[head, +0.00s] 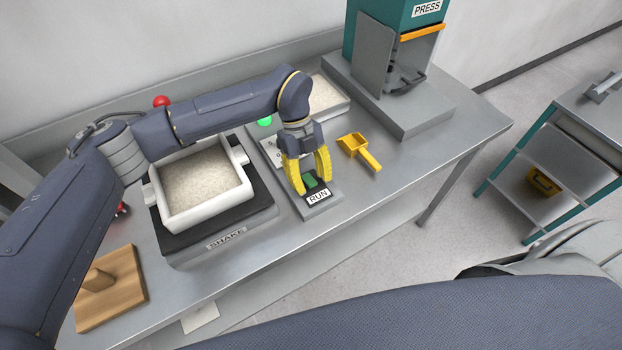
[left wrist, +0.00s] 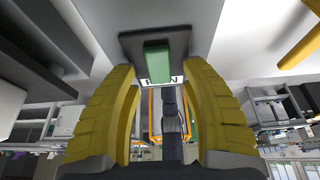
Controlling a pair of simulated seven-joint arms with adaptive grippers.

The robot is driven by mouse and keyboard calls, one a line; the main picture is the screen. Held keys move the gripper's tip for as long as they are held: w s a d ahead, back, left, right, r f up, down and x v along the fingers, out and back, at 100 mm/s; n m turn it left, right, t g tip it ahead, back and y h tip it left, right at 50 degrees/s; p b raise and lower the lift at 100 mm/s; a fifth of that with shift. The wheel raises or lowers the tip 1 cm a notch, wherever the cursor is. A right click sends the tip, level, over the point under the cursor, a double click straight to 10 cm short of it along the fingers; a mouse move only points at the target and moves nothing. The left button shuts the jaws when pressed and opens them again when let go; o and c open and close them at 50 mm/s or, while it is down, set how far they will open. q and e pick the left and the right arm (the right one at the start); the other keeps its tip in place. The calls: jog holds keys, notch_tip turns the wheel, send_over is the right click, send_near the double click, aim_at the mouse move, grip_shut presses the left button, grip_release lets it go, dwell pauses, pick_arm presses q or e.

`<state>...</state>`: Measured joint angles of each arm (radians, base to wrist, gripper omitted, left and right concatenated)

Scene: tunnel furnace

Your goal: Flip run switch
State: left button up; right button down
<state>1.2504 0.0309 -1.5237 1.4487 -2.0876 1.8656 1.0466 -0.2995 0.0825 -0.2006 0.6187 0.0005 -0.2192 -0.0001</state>
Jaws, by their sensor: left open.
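The run switch is a green rocker (head: 311,181) on a small grey box (head: 333,198) with a white RUN label (head: 318,196), on the bench beside the shaker. My left gripper (head: 308,185) is open above it, its yellow fingers on either side of the rocker. In the left wrist view the green rocker (left wrist: 158,62) shows between and beyond the open fingers (left wrist: 160,85), with the RUN label partly hidden behind it. I cannot tell whether a finger touches the switch. My right gripper is not in view.
A white tray of pale grains (head: 240,199) sits on the SHAKE plate (head: 225,240) to the left. A yellow scoop (head: 369,159) lies close on the right. The PRESS machine (head: 375,55) stands at the back. A wooden lid (head: 128,283) lies at front left.

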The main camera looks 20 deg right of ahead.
pick_arm(q)
jog(key=v, duration=1.1)
jog(key=shift+w+r, duration=0.2)
jog(key=shift+r, duration=0.15)
jog(key=shift+a, duration=0.1)
